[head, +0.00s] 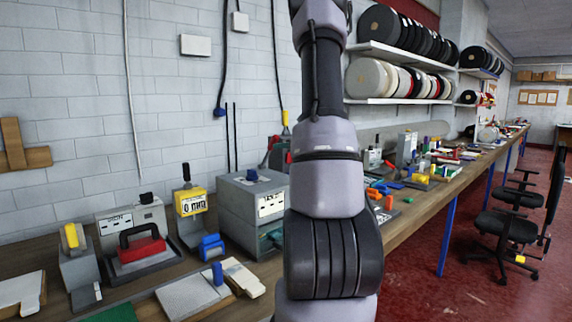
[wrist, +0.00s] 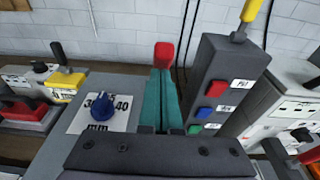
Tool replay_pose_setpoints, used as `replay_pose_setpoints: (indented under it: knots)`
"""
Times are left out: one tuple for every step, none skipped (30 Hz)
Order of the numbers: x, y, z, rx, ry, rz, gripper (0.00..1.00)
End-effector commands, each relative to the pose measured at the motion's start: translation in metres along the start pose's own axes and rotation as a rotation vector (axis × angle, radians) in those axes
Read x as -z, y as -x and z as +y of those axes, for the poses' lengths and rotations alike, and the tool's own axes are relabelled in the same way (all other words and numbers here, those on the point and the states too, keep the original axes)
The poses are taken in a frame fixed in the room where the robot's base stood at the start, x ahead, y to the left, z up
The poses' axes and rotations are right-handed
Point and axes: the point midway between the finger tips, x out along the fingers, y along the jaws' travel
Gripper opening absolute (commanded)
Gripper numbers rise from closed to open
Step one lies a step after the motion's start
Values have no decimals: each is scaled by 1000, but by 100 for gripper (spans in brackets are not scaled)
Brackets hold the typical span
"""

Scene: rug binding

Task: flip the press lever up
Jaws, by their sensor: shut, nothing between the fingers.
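My gripper (wrist: 162,74) shows in the wrist view as two teal fingers pressed side by side, shut and empty, pointing away from the camera. A red lever grip (wrist: 163,54) stands just beyond the fingertips; whether they touch it I cannot tell. A second lever with a yellow grip (wrist: 250,10) rises from a dark grey button box (wrist: 228,70) to the right. The frames do not make clear which of them is the press lever. In the head view my arm hides the gripper, and a red part (head: 275,141) shows beside the arm.
A grey box with a blue dial (wrist: 101,106) sits left of my fingers. The button box carries red, blue and green buttons. A white wall stands behind.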

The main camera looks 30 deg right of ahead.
Motion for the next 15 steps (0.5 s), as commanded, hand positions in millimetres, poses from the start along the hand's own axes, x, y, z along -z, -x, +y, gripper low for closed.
replay_pose_setpoints:
  knots:
    - [-11,-5,2,-3,11,37,0]
    - [-15,-7,1,-3,10,65,0]
    - [-19,-11,2,-4,11,103,0]
    - [-23,-13,1,-2,11,130,0]
    - [-25,-16,1,-3,11,158,0]
    - [-29,-20,1,-3,11,194,0]
    - [-32,-22,1,-4,12,220,0]
    - [-34,-25,1,-3,12,245,0]
    - [-38,-28,1,-3,12,277,0]
    - [-40,-31,1,-3,12,302,0]
    - [-42,-34,0,-2,13,326,0]
    - [-45,-38,0,-2,12,356,0]
    - [-47,-40,1,-3,13,378,0]
    - [-48,-43,0,-2,12,396,0]
    - [-49,-45,0,-1,6,392,0]
